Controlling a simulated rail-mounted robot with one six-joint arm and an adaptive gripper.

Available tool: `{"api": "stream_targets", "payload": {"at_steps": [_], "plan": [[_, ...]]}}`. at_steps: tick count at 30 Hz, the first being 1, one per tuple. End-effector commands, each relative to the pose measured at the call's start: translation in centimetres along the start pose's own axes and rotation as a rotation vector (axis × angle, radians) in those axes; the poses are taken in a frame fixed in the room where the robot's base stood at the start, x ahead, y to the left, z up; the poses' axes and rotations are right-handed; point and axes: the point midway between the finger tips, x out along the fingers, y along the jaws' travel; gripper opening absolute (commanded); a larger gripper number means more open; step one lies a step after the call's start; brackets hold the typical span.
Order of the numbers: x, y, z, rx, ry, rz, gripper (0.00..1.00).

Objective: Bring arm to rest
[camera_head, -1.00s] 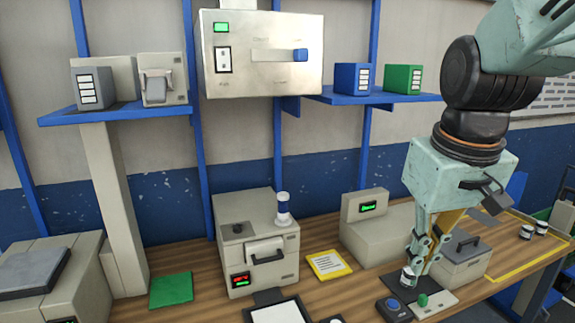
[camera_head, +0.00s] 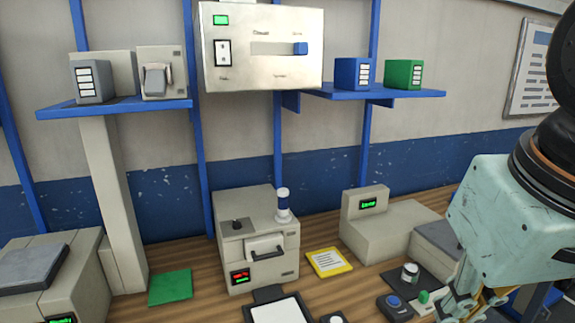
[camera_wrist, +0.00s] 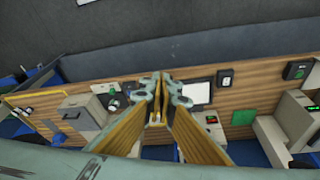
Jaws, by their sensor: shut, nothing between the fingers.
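My gripper (camera_wrist: 158,118) is shut and empty in the wrist view, its two fingers meeting above the wooden bench. In the head view my gripper (camera_head: 475,300) hangs at the lower right, partly cut off by the frame edge.
A blue button box (camera_head: 395,306) and a green button (camera_head: 424,297) sit near the bench's front. A yellow-framed card (camera_head: 329,262) lies between machines. A blue shelf (camera_head: 375,95) is above.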

Motion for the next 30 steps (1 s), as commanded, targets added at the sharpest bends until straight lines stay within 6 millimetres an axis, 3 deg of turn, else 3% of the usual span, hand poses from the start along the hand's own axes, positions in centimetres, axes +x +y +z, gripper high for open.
{"api": "stream_targets", "payload": {"at_steps": [6,12,30], "plan": [[-0.4,-0.4,2.7,0.019,0.019,-0.003,0.00],[-0.6,-0.6,3.9,0.029,0.026,-0.005,0.00],[-0.6,-0.6,4.1,0.030,0.027,-0.005,0.00]]}}
